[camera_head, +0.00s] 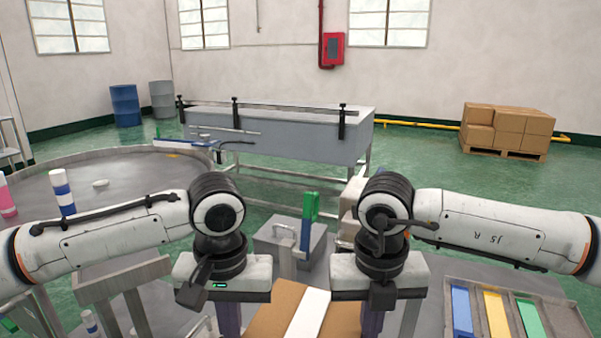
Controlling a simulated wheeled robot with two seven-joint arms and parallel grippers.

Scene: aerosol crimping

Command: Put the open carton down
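A brown carton (273,309) with a white band along its middle is at the bottom centre, cut off by the picture edge. My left gripper (229,319) points down at the carton's left side, and my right gripper (372,322) points down at its right side. Only the upper parts of the fingers show; the tips are below the picture. I cannot tell whether the fingers touch or grip the carton, or whether its flaps are open. What lies under the carton is hidden.
A grey tray (562,320) with blue, yellow and green strips is at the lower right. A grey metal box (275,238) and a green-and-blue upright part (308,222) stand just beyond the carton. A round table (110,172) with cans is at the left. Stacked boxes (508,128) stand far right.

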